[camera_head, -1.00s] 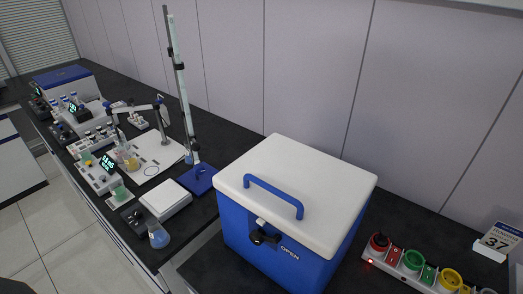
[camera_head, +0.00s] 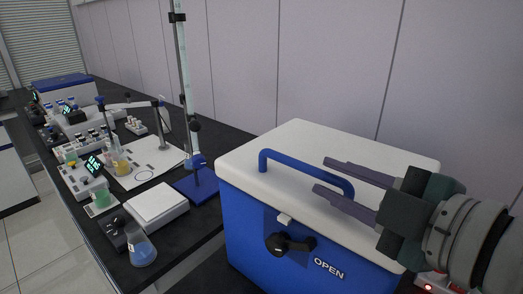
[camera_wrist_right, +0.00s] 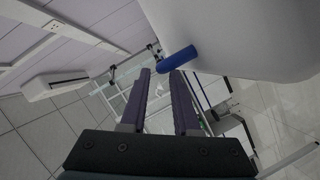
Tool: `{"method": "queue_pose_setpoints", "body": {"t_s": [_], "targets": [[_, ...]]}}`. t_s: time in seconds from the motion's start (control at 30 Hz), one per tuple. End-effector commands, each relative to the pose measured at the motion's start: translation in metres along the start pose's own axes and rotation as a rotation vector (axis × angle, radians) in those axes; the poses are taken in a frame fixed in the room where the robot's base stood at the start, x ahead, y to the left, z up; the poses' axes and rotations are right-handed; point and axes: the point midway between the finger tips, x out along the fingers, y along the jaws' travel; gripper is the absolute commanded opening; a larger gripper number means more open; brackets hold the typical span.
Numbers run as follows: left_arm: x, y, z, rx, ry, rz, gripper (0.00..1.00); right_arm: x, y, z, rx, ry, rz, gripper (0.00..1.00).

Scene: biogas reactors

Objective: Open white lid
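The white lid (camera_head: 295,140) lies flat and closed on a blue box (camera_head: 245,225) marked OPEN. A blue arched handle (camera_head: 290,165) is on top of the lid. A black latch knob (camera_head: 277,243) is on the box front, below a small white tab. My right gripper (camera_head: 321,176) comes in from the right above the lid, with its two fingers spread near the right part of the handle. In the right wrist view, the handle (camera_wrist_right: 178,59) shows just past the fingertips, toward the right finger, and nothing is held. My left gripper is out of view.
Left of the box stand a blue stand base (camera_head: 196,184) with a tall glass column, a white balance (camera_head: 157,204) and a flask of blue liquid (camera_head: 141,247). A wall (camera_head: 330,60) rises behind the box. A red-lit control strip (camera_head: 432,284) is partly hidden at lower right.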

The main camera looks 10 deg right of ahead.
Motion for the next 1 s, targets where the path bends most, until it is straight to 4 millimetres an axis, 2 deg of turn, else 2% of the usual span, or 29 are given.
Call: {"method": "queue_pose_setpoints", "body": {"t_s": [0.1,0.3,0.67,0.93,1.0], "targets": [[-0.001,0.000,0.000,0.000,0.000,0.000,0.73,0.022,0.001,-0.001,0.002,0.001,0.002,0.30],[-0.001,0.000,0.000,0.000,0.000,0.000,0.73,0.046,0.000,0.000,0.002,0.001,0.001,0.30],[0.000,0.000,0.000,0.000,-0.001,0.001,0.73,0.052,-0.001,0.000,0.001,0.000,-0.001,0.30],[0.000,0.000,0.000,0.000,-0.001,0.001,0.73,0.051,0.000,0.000,0.001,0.000,-0.001,0.02],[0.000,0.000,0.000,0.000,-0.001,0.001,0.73,0.051,0.000,0.000,0.001,0.000,-0.001,0.00]]}}
